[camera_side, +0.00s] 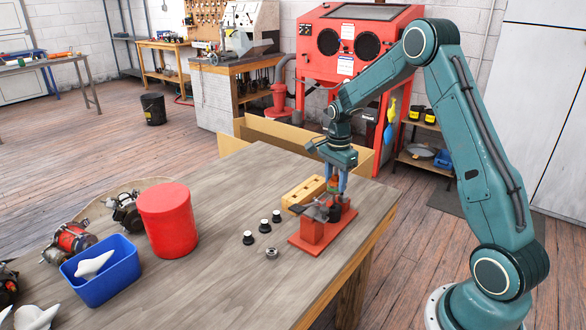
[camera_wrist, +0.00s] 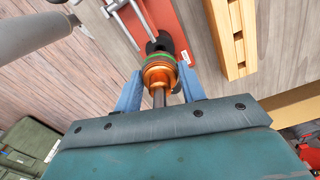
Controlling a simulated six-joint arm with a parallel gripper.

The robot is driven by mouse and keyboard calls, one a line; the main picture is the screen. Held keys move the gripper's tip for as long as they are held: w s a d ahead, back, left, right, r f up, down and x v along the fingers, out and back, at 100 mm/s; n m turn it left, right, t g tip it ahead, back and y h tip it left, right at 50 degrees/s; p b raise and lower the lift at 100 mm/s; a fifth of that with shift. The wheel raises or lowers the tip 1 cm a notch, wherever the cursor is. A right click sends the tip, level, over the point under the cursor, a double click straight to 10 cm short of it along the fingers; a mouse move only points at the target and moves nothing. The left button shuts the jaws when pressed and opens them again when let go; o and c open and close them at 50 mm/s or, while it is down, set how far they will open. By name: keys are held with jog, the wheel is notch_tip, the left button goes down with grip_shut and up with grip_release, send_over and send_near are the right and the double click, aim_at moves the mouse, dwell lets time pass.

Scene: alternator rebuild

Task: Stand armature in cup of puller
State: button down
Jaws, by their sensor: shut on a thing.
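The armature (camera_wrist: 160,73), with an orange-copper body, a green ring and a steel shaft, is between the blue fingers of my gripper (camera_wrist: 160,88), which is shut on it. In the side view my gripper (camera_side: 335,186) points down over the puller, with the armature mostly hidden between its fingers. The red puller (camera_side: 311,232) stands near the table's right edge, with grey metal arms and a black cup (camera_side: 347,212). In the wrist view the armature's far end lines up with the black cup (camera_wrist: 157,45); I cannot tell whether it is seated.
A wooden block (camera_side: 303,192) with holes lies close behind the puller. Several small black-and-white parts (camera_side: 264,226) and a metal ring (camera_side: 271,253) are left of it. A red cylinder (camera_side: 168,222) and blue bin (camera_side: 104,272) stand further left. The front middle table is clear.

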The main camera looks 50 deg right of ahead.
aim_at(334, 193)
jog(key=shift+f, duration=2.6)
dwell(2.6)
jog(key=c, duration=0.8)
grip_release()
jog(key=shift+o, duration=0.2)
jog(key=shift+f, duration=0.1)
jog(key=shift+r, duration=4.05)
